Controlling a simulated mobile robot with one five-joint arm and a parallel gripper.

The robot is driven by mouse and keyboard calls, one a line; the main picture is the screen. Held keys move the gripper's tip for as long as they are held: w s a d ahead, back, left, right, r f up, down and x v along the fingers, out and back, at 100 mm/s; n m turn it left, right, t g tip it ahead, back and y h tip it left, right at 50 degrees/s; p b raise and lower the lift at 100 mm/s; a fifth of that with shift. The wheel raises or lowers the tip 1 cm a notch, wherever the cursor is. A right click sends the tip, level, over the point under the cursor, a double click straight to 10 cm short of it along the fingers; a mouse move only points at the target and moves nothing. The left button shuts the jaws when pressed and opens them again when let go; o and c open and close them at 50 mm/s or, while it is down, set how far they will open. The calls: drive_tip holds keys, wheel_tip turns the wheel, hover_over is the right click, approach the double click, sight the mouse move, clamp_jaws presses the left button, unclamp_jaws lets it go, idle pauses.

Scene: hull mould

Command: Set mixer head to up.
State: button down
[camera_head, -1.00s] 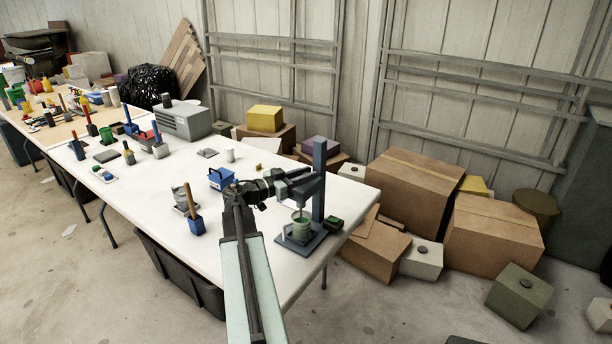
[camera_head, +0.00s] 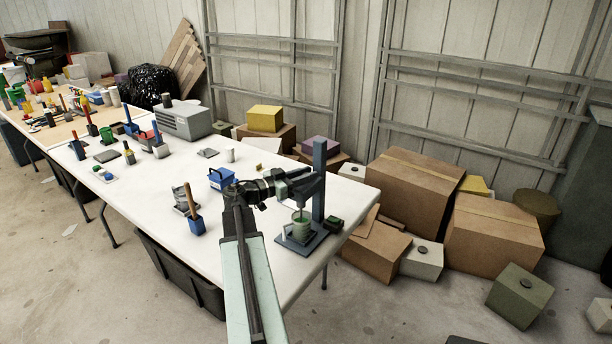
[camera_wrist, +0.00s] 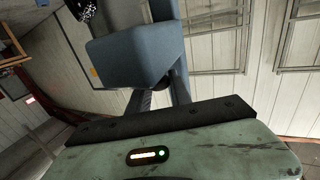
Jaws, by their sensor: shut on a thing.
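The mixer stands at the right end of the white table, with a blue upright column (camera_head: 319,178) on a dark base plate (camera_head: 300,240). Its blue-grey head (camera_head: 308,188) juts left from the column, with a thin stirrer hanging down to the green pot (camera_head: 301,224). My gripper (camera_head: 290,187) reaches in from the left and is shut on the mixer head. In the wrist view the head (camera_wrist: 132,52) fills the upper middle, just beyond my gripper's dark edge (camera_wrist: 160,124).
A small dark green-topped box (camera_head: 334,223) sits right of the base plate. A blue box (camera_head: 221,179) and a blue container with a wooden handle (camera_head: 195,222) stand left of my arm. Cardboard boxes (camera_head: 414,192) lie beyond the table's right edge.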

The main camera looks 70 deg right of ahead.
drive_tip(key=shift+w, duration=0.1)
idle(0.4)
wheel_tip(320, 180, up, 10)
drive_tip(key=p, duration=1)
drive_tip(key=shift+r, duration=0.15)
drive_tip(key=c, duration=1.2)
unclamp_jaws()
drive_tip(key=v, duration=0.7)
drive_tip(key=shift+w+a, duration=0.25)
drive_tip(key=shift+a, duration=0.05)
